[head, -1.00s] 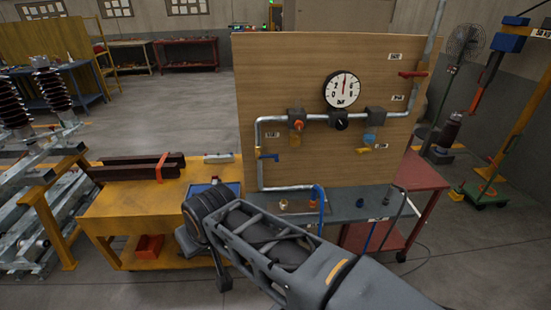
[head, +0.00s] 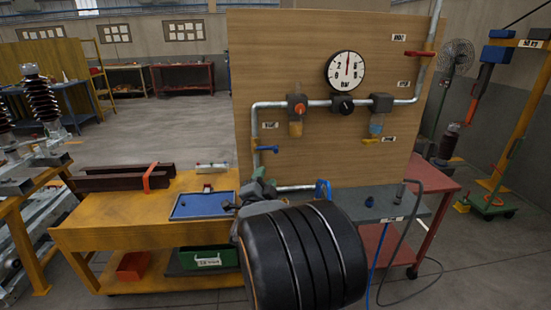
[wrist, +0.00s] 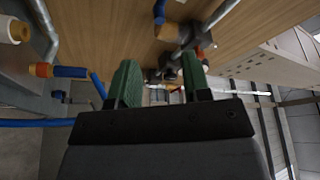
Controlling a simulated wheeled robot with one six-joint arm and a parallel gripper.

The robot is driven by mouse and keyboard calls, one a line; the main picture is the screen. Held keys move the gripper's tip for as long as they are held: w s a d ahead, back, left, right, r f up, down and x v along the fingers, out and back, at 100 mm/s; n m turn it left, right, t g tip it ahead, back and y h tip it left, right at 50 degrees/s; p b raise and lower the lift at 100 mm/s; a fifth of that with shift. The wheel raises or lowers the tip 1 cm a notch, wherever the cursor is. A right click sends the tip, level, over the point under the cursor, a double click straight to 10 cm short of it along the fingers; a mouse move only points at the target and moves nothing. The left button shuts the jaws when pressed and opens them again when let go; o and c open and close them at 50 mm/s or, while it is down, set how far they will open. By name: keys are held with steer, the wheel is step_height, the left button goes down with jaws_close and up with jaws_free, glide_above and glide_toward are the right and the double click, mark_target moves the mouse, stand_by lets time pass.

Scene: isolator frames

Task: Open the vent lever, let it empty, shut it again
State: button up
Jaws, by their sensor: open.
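The wooden panel (head: 330,150) carries grey pipework with a red lever (head: 418,53) at upper right, a blue lever (head: 266,149) at left and a yellow lever (head: 370,140) below the right-hand fitting. The small labels are too blurred to tell which is the vent lever. A round gauge (head: 346,71) has its needle near upright. My gripper (head: 260,181) is below the blue lever, apart from it and largely hidden by my wrist. In the wrist view my gripper (wrist: 160,78) has its two green fingers spread, with nothing between them; panel fittings (wrist: 185,45) lie beyond.
A yellow bench (head: 130,220) at left holds dark beams (head: 125,178) and a blue tray (head: 203,206). Open floor (head: 165,130) lies behind the yellow bench.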

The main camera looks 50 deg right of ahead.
mark_target(276, 148)
steer(key=p+x, duration=0.1)
steer(key=x, duration=0.5)
steer(key=p+x, duration=0.2)
steer(key=x, duration=0.5)
steer(key=shift+s+d, duration=0.1)
steer(key=shift+d, duration=0.25)
steer(key=shift+c, duration=0.3)
jaws_close()
